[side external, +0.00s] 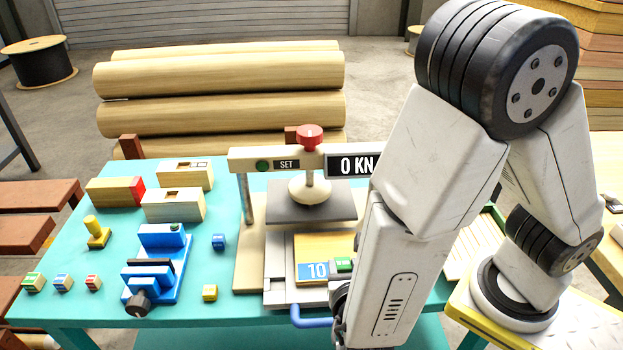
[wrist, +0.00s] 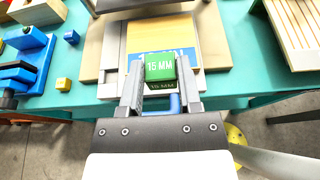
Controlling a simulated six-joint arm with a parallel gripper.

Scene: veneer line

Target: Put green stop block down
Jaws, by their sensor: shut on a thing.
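The green stop block, marked 15 MM, (wrist: 160,66) is held between the two fingers of my gripper (wrist: 160,84) in the wrist view. It also shows in the side view (side external: 344,264), just left of my wrist, which hides most of my gripper. The block is over the front part of a yellow panel (side external: 315,246) with a blue label reading 10 (side external: 313,271). The panel lies on the grey press tray (side external: 275,268). I cannot tell whether the block touches the panel.
The press, with a red knob (side external: 309,134) and a 0 KN display (side external: 356,166), stands over the tray. A blue clamp (side external: 160,265), small cubes and wooden blocks (side external: 174,206) stand left on the teal table (side external: 60,245). A blue handle (side external: 313,321) sticks out in front.

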